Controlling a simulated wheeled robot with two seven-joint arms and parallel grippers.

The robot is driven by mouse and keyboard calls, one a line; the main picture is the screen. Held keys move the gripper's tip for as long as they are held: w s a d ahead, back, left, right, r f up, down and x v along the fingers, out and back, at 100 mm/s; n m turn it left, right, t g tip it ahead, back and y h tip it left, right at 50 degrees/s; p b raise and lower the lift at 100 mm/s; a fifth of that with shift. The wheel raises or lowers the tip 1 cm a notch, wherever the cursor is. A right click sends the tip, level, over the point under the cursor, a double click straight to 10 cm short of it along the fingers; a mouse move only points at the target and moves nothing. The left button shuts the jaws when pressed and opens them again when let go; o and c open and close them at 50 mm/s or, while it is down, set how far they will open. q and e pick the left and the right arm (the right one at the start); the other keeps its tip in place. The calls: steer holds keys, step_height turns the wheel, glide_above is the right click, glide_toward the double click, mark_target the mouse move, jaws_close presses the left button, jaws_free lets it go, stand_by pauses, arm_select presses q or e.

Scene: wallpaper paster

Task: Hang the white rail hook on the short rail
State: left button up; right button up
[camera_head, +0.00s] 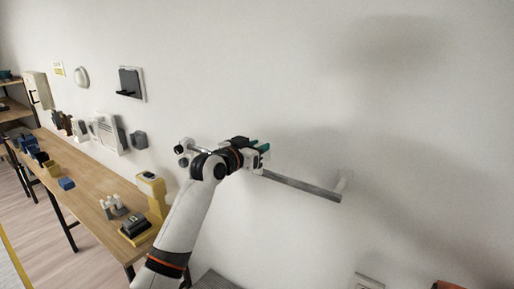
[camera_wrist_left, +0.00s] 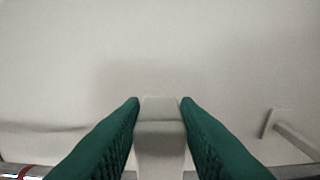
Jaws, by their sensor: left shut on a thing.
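The short rail (camera_head: 300,185) is a grey bar held off the white wall by a pale bracket (camera_head: 344,182) at its right end. My left gripper (camera_head: 263,146), with green fingers, is in front of the wall beside the rail, and my arm covers part of the bar. In the left wrist view the green fingers are shut on the white rail hook (camera_wrist_left: 160,132), a pale block between them. Its lower part is cut off by the frame. Whether the hook touches the rail cannot be told. My right gripper is not in view.
A wooden workbench (camera_head: 88,193) with tools and a yellow device (camera_head: 152,190) runs along the wall at left. A dark wall holder (camera_head: 130,82) and a white round fixture (camera_head: 81,77) are on the wall. The wall above the rail is clear.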

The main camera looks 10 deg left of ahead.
mark_target(257, 174)
arm_select(q)
steer(key=shift+p, duration=0.4)
stand_by(1.0)
steer(key=shift+f+b, duration=1.95)
steer(key=shift+f, duration=1.35)
steer(key=o, duration=1)
steer(key=shift+s, duration=0.1)
steer(key=b+v, duration=0.3)
steer(key=v, duration=0.9)
steer(key=shift+a+b, duration=0.1)
steer(key=shift+b, duration=0.3)
